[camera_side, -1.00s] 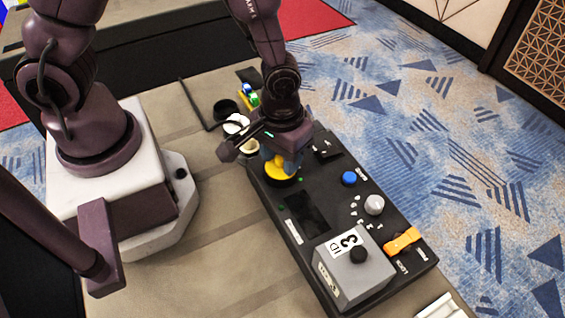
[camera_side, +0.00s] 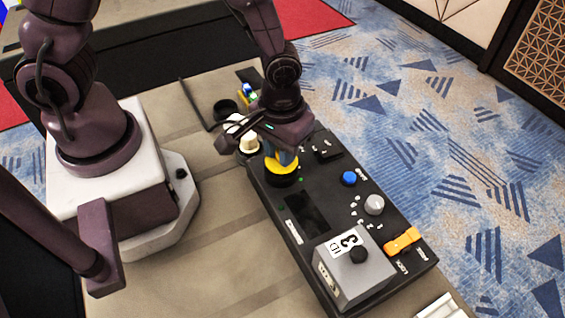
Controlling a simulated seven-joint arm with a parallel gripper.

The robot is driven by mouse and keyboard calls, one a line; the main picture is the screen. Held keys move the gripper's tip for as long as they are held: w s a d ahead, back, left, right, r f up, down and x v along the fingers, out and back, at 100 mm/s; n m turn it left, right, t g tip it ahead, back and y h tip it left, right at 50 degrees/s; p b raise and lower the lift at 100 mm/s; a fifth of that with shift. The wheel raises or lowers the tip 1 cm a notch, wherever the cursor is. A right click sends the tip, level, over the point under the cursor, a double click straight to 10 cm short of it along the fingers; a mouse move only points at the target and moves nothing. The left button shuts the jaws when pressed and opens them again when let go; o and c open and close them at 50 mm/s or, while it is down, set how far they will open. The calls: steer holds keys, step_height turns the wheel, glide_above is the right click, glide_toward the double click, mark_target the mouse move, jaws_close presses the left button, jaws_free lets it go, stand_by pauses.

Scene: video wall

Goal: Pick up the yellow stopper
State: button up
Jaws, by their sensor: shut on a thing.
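The yellow stopper (camera_side: 281,167) is at the far left end of the black panel (camera_side: 318,236), over a dark round base. My gripper (camera_side: 284,158) points down onto it from above. Its fingers are shut on the stopper's upper part. The lower yellow rim shows below the fingers. I cannot tell whether the stopper is clear of the base beneath it.
The panel also carries a blue button (camera_side: 349,178), a white knob (camera_side: 374,204), an orange lock lever (camera_side: 402,241) and a grey box (camera_side: 352,270) marked ID 3.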

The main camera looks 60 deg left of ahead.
steer(key=shift+r, duration=1.95)
steer(key=shift+a, duration=0.1)
